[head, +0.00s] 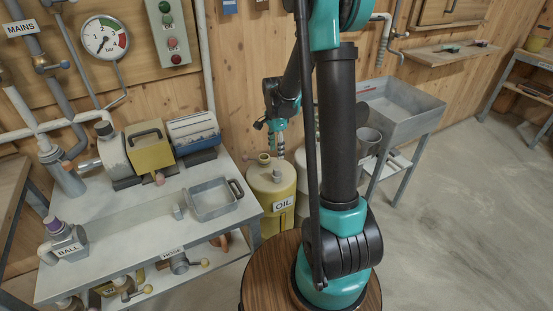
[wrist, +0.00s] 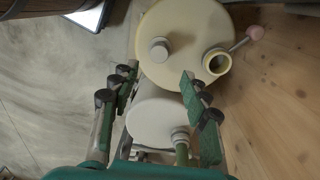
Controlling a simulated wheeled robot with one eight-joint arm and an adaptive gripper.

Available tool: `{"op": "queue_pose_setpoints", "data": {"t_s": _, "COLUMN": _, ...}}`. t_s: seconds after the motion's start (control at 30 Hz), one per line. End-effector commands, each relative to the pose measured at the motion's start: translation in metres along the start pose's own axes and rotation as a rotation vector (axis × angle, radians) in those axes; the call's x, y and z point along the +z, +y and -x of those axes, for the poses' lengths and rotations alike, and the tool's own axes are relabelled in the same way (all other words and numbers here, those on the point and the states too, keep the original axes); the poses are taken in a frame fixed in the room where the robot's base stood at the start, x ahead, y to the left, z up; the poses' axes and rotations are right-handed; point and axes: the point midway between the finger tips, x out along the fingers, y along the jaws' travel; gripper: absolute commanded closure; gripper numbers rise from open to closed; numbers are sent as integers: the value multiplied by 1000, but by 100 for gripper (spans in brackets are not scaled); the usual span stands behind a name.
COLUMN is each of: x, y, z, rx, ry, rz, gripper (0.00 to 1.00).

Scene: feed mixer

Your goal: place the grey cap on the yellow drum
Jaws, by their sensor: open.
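The yellow drum (head: 272,200), labelled OIL, stands on the floor right of the workbench. Its round lid (wrist: 182,22) shows in the wrist view. A pale yellow open neck (wrist: 216,62) rises near the lid's edge. A small round grey piece (wrist: 159,50) is on the lid, apart from the neck; it looks like the grey cap. My gripper (wrist: 160,92) is open, its fingers apart with nothing held between them. In the head view my gripper (head: 280,146) is above the drum's far side. The fingertips' exact height over the lid is unclear.
A pale cylinder (wrist: 152,122) lies below the drum in the wrist view, between the fingers' lines. A pink-ended rod (wrist: 254,33) is beside the neck. The workbench (head: 130,240) with a grey tray (head: 213,200) is left; a grey sink (head: 400,110) is right. Floor right is clear.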

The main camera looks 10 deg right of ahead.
Motion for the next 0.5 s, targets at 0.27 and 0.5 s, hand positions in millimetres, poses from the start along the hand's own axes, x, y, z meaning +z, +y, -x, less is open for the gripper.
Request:
{"op": "queue_pose_setpoints", "data": {"t_s": 0.27, "x": 0, "y": 4, "z": 23, "rx": -7, "ry": 1, "rz": 18, "gripper": 54}}
{"op": "queue_pose_setpoints", "data": {"t_s": 0.5, "x": 3, "y": 56, "z": 42, "rx": -87, "ry": 31, "rz": 277, "gripper": 54}}
